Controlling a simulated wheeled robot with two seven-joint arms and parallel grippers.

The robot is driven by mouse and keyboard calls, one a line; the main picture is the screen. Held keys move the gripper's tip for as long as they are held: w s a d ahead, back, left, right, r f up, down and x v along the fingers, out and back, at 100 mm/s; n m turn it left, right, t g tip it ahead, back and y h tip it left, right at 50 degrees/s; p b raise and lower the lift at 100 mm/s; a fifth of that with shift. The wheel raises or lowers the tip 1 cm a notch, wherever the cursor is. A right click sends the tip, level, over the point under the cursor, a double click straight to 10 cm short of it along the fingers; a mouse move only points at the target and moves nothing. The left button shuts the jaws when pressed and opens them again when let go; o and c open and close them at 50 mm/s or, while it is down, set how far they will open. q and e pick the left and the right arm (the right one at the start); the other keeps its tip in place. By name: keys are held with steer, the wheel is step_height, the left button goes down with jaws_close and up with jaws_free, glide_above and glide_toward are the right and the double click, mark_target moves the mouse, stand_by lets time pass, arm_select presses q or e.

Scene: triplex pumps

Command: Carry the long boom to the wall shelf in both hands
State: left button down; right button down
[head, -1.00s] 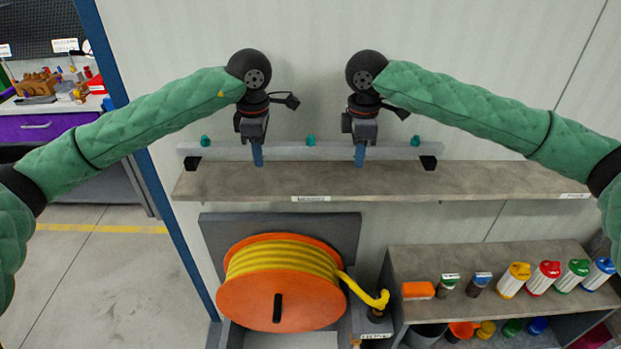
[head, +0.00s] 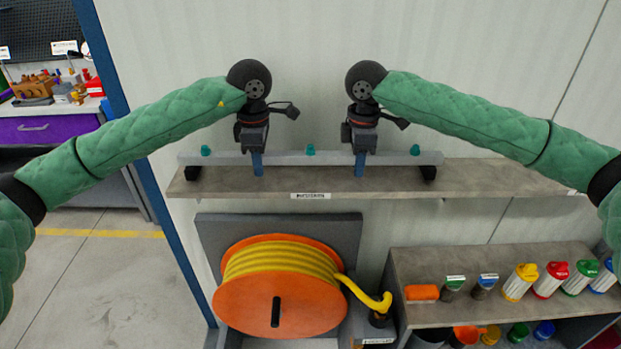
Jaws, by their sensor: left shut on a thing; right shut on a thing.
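The long boom (head: 310,158) is a grey bar with teal nozzles along it and black blocks at both ends. It lies level along the wall shelf (head: 480,180), at its left part in the head view. The black end blocks appear to be at the shelf's top, but I cannot tell whether they rest on it. My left gripper (head: 257,168) is shut on the boom left of its middle. My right gripper (head: 360,168) is shut on it right of its middle. Blue finger parts show in front of the bar; the far fingers are hidden.
Below the shelf stands an orange hose reel (head: 278,286) with yellow hose. A lower shelf unit (head: 430,262) at the right holds several bottles with coloured caps. The right part of the wall shelf is bare. A blue post (head: 160,195) stands at the left.

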arm_select(q)
steer(key=shift+f, duration=0.3)
arm_select(e)
steer(key=shift+f, duration=0.3)
arm_select(q)
steer(key=c, duration=1.2)
jaws_free()
steer(key=shift+c, duration=0.2)
arm_select(e)
steer(key=c, duration=1.2)
jaws_free()
steer(key=shift+c, duration=0.2)
arm_select(q)
steer(key=shift+r, duration=0.15)
step_height(320, 180, up, 12)
steer(key=shift+f, duration=0.25)
steer(key=shift+r, duration=0.15)
arm_select(e)
steer(key=shift+r, duration=0.5)
step_height(320, 180, up, 11)
steer(key=shift+r, duration=0.1)
